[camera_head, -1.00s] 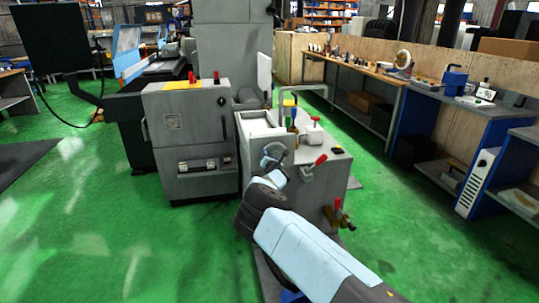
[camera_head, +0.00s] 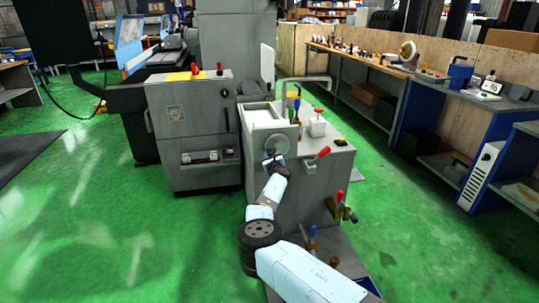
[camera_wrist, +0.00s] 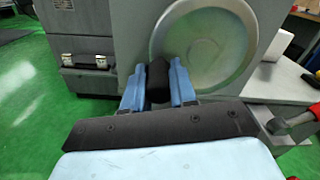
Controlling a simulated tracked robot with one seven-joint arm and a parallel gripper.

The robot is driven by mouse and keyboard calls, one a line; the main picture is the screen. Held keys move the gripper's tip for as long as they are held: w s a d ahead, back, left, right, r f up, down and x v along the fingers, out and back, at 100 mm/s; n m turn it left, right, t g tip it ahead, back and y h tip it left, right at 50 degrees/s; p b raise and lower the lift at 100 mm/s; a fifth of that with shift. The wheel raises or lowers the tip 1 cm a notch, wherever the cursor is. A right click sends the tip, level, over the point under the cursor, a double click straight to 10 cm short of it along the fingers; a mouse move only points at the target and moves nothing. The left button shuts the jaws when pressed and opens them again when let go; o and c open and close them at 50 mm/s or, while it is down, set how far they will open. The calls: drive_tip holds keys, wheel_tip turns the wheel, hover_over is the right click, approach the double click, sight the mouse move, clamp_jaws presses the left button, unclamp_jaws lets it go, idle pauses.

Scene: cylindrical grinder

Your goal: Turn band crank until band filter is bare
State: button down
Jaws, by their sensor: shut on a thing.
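The band crank (camera_head: 278,144) is a round grey metal disc on the front of the grey filter unit. It fills the upper middle of the wrist view (camera_wrist: 205,42). My gripper (camera_head: 272,160) is at the lower left part of the disc. In the wrist view its blue fingers (camera_wrist: 158,85) are shut on the crank's black handle (camera_wrist: 158,80). The band filter (camera_head: 268,115) shows as a white surface in the open top of the unit. I cannot make out any dirt on it from here.
A red-handled lever (camera_head: 318,157) sticks out right of the crank, and red-handled valves (camera_head: 341,205) sit lower on the unit. The grey cabinet (camera_head: 192,135) stands close on the left. Benches (camera_head: 365,70) line the right, with open green floor between.

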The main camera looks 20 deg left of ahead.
drive_tip(key=shift+f+n, duration=0.1)
drive_tip(key=shift+n, duration=0.3)
drive_tip(key=c, duration=0.9)
unclamp_jaws()
drive_tip(key=v, duration=1.3)
drive_tip(key=shift+s+d, duration=0.2)
drive_tip(key=shift+s, duration=0.15)
drive_tip(key=shift+f, duration=0.1)
